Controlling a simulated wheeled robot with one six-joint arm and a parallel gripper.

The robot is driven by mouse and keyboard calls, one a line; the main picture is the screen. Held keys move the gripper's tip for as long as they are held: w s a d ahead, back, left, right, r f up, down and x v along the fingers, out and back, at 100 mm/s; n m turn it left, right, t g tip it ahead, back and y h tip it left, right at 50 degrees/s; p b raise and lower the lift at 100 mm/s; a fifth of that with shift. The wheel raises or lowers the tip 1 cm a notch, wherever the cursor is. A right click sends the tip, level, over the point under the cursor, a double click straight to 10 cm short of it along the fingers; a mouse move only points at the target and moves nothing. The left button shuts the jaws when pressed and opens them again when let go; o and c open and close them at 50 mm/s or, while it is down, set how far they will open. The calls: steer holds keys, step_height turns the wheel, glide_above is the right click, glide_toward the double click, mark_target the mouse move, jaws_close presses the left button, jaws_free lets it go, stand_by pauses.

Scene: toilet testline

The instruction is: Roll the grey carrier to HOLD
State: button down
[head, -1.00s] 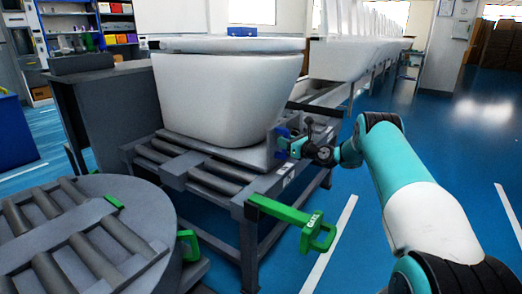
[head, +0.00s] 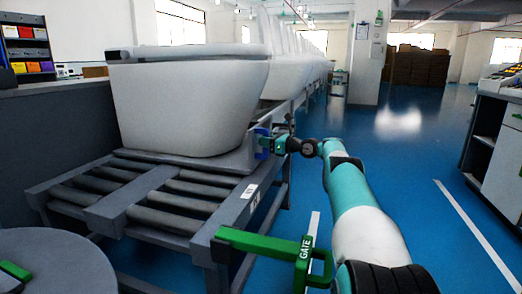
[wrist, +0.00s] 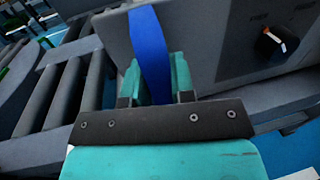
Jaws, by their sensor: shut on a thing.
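The grey carrier (head: 236,162) is a flat slab on the roller line in the head view, with a large white toilet (head: 190,105) standing on it. A blue handle (head: 262,143) sticks out from its right side. My gripper (head: 272,144) is at that handle. In the wrist view my gripper (wrist: 154,80) has its teal fingers shut on the blue handle (wrist: 148,35), one on each side. A grey panel (wrist: 215,60) beside it has a round knob (wrist: 272,42) and small labels I cannot read. No HOLD marking is readable.
Bare rollers (head: 170,199) lie in front of the carrier. A green bar marked GATE (head: 262,243) sticks out at the line's near right corner. A round grey table (head: 50,265) is at lower left. More white toilets (head: 288,75) stand behind. Blue floor on the right is clear.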

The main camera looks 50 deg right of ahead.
steer(key=shift+d, duration=0.2)
steer(key=c, duration=1)
jaws_free()
steer(key=shift+s+r, duration=0.1)
